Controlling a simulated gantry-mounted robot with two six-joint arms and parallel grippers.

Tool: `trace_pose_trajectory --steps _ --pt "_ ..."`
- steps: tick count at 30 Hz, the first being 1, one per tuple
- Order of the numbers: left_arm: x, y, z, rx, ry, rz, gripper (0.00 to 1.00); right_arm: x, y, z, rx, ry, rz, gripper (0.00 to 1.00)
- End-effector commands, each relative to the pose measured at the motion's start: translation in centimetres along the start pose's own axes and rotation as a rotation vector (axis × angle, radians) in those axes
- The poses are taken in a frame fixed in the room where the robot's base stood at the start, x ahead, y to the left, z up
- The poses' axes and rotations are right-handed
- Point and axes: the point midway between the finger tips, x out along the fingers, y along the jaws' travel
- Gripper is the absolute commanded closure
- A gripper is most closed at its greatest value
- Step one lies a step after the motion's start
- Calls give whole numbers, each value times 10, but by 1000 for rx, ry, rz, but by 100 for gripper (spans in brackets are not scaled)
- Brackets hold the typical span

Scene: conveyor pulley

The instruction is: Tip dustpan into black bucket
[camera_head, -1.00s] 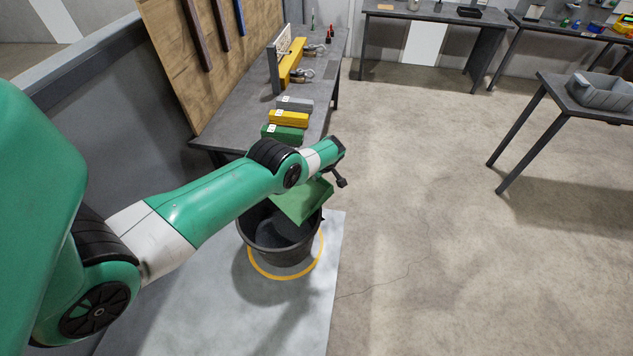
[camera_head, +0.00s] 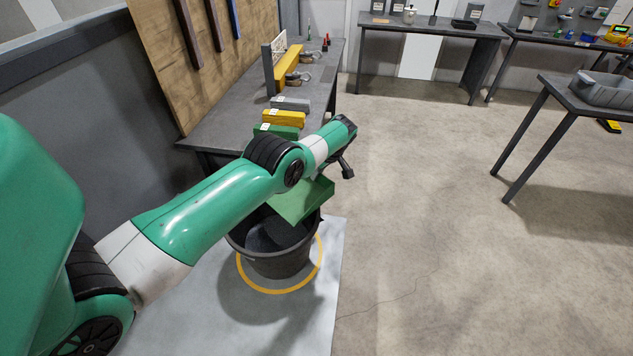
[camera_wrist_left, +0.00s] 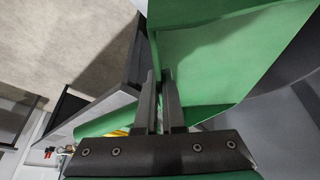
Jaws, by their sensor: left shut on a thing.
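The green dustpan (camera_head: 303,203) hangs tilted over the back right part of the black bucket's mouth in the head view. The black bucket (camera_head: 277,262) stands upright on a pale mat inside a yellow ring. My left gripper is shut on the dustpan; my own wrist hides its fingers in the head view. In the left wrist view the two dark fingers of my left gripper (camera_wrist_left: 161,98) meet at the edge of the green dustpan (camera_wrist_left: 205,62). I cannot see whether anything lies in the pan. My right gripper is in neither view.
A grey workbench (camera_head: 222,118) with green, yellow and grey boxes stands just behind the bucket. The pale mat (camera_head: 300,320) lies under the bucket. Open floor (camera_head: 430,240) is to the right. A table with a grey bin (camera_head: 602,90) stands at the far right.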

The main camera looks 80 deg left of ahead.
Motion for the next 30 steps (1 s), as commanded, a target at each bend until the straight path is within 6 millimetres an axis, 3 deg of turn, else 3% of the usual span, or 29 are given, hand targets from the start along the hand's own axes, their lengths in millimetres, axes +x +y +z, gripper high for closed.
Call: trace_pose_trajectory --steps 3,7,17,30 --pt "8 1 4 4 -1 -10 100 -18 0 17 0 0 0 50" --pt "6 0 4 9 -3 -21 100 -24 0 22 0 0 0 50" --pt "0 0 1 10 -3 -23 100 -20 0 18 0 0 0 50" --pt "-27 0 -10 9 -3 -23 100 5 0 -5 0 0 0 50"
